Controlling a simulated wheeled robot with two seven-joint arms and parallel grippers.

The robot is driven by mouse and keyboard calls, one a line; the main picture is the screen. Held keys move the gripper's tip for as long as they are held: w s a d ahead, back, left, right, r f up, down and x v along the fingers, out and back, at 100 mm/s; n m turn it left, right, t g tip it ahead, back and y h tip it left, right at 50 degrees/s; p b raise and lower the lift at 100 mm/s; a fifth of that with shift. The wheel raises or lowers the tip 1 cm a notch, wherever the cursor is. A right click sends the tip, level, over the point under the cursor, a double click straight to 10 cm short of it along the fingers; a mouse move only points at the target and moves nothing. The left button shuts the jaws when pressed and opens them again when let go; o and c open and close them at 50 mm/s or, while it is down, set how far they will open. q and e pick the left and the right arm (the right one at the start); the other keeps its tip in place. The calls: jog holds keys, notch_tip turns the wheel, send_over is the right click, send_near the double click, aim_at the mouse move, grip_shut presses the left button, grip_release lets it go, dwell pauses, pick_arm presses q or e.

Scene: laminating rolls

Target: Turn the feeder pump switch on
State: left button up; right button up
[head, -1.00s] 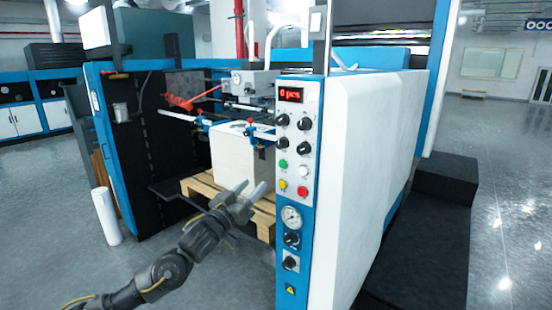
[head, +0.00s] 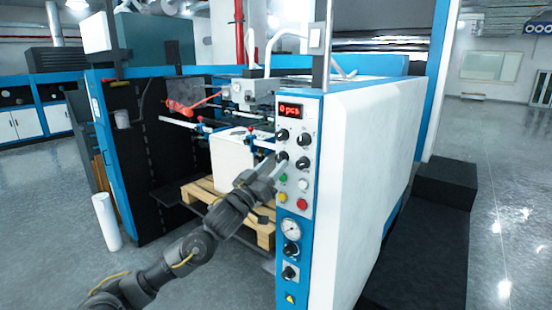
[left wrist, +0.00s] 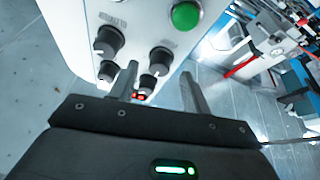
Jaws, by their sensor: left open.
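The control panel (head: 291,215) faces me on the feeder's front, with several black rotary knobs. Their labels are too small to read, so I cannot tell which knob is the feeder pump switch. My left gripper (head: 271,164) is open and empty, its fingers pointing at the panel's left edge near the lower-left upper knob (head: 282,158). In the left wrist view, a black knob (left wrist: 160,60) appears between the fingertips of the gripper (left wrist: 159,69); contact cannot be told. A green button (left wrist: 186,15) is above it. My right gripper is not in view.
A red display (head: 290,110) tops the panel. Green, white, yellow and red buttons (head: 302,204) sit below the knobs, above a gauge (head: 291,229) and two lower knobs. A paper stack (head: 232,160) on a wooden pallet (head: 205,196) stands behind my arm.

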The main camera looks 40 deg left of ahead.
pick_arm(q)
jog(key=shift+x, duration=0.85)
jog(key=c, duration=1)
